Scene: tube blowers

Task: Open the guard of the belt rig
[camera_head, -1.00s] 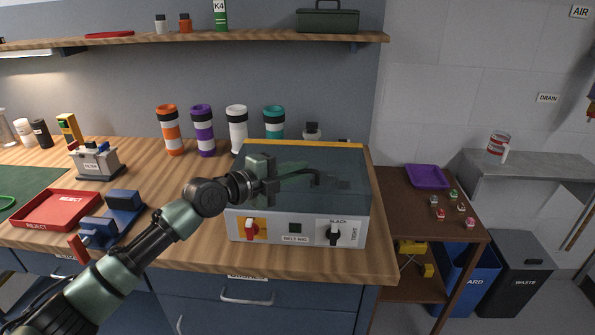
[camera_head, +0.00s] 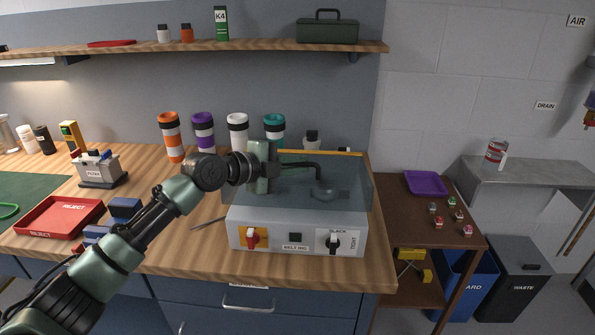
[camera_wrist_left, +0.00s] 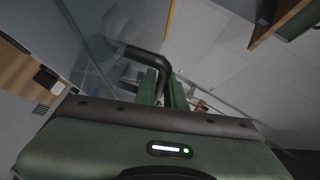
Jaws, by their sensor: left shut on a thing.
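The belt rig (camera_head: 268,218) is a pale grey box on the wooden bench, with a red knob, a black knob and a "BELT RIG" label on its front. Its clear guard (camera_head: 348,178) has a yellow strip along the back and looks partly raised. My left gripper (camera_head: 272,166) is shut on the guard's black bar handle (camera_head: 300,164), above the left part of the rig. In the left wrist view the handle (camera_wrist_left: 143,54) runs between the two green fingers (camera_wrist_left: 164,88). A grey round part shows dimly through the guard. My right gripper is not in view.
Several banded tubes (camera_head: 237,130) stand behind the rig, under a wooden shelf (camera_head: 250,52). A red reject tray (camera_head: 58,217) and blue blocks (camera_head: 125,207) lie to the left. A brown side table (camera_head: 420,208) stands to the right.

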